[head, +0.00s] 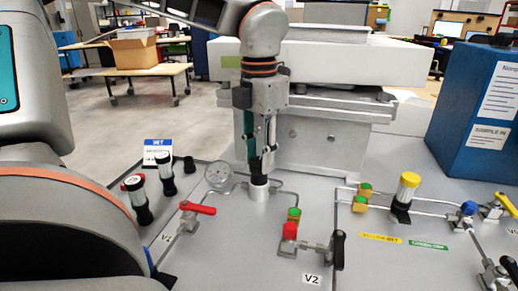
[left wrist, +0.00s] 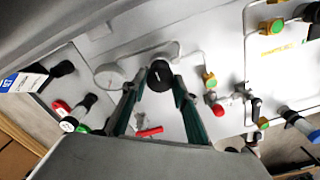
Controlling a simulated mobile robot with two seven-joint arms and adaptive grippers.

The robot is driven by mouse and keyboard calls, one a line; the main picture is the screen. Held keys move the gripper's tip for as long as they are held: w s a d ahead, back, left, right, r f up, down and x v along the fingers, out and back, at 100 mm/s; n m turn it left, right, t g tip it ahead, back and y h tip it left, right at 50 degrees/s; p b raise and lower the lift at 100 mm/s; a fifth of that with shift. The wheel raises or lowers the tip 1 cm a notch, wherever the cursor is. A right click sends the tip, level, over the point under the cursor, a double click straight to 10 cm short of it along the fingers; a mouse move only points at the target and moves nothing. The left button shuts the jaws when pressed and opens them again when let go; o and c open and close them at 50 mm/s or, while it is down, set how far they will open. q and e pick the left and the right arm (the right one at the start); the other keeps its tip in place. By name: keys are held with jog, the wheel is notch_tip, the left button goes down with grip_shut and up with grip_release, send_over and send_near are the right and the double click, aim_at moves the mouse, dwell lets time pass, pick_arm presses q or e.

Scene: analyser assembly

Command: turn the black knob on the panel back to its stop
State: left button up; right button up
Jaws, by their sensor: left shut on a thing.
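The black knob (left wrist: 160,76) shows in the left wrist view as a round dark top between my fingertips. My left gripper (head: 261,168) reaches down from above to a short silver post (head: 258,190) on the grey panel (head: 235,255). It also shows in the left wrist view (left wrist: 159,84), with its two green-sided fingers on either side of the knob, shut on it. In the head view the fingertips largely hide the knob. I cannot read a mark on it that tells its turn angle. My right gripper is in neither view.
A round gauge (head: 219,175) stands just left of the post. A red lever (head: 198,208), a red-capped valve (head: 290,231) and a yellow-capped part (head: 408,188) stand around it. A white block (head: 330,62) rises behind; a blue box (head: 475,95) stands right.

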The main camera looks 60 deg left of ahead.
aim_at(259, 160)
pick_arm(q)
jog(key=o, duration=1.1)
jog(key=shift+s+f, duration=0.1)
jog(key=shift+f, duration=0.05)
notch_tip(259, 160, up, 12)
